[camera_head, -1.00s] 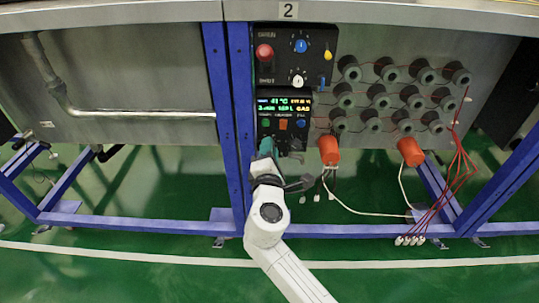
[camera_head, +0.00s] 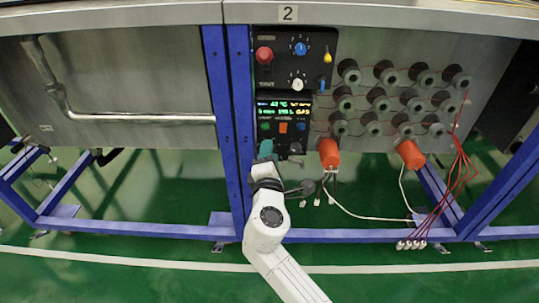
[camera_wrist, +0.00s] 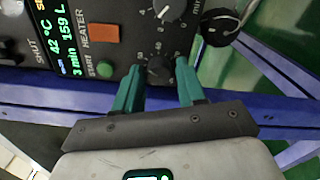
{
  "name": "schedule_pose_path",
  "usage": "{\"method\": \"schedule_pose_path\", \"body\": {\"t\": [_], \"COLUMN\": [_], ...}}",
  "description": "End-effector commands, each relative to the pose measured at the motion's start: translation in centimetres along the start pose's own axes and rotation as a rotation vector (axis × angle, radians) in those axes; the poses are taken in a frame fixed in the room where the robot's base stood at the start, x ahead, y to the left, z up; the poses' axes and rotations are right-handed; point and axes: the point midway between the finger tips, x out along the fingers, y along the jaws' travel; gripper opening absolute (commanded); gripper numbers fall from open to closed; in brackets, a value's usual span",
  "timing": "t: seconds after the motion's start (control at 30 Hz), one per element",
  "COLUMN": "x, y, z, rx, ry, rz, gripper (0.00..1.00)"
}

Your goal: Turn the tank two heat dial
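A black dial (camera_wrist: 158,69) with small markings around it sits on the lower panel in the wrist view; it looks like the tank two heat dial. My gripper (camera_wrist: 160,64) has its teal fingers spread on either side of this dial. The fingers look open; I cannot tell whether they touch it. In the head view my gripper (camera_head: 266,150) is at the lower left of the panel and hides the dial.
The control panel (camera_head: 283,112) has a lit display, a green button (camera_wrist: 105,70), an orange button (camera_wrist: 105,33) and a second dial (camera_wrist: 170,8) marked "min". Orange plugs (camera_head: 329,153) hang to the right. A blue post (camera_head: 238,120) stands close on the left.

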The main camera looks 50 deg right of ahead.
Motion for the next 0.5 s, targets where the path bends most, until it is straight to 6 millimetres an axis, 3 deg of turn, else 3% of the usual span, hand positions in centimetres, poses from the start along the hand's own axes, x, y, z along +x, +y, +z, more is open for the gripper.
{"method": "schedule_pose_path", "body": {"t": [0.23,0.5], "x": [-1.1,-6.1], "y": [0.1,0.2], "z": [0.0,0.0], "rx": [-0.001,-0.002], "ry": [0.002,0.005], "rz": [0.0,0.0], "gripper": [0.4,0.4]}}
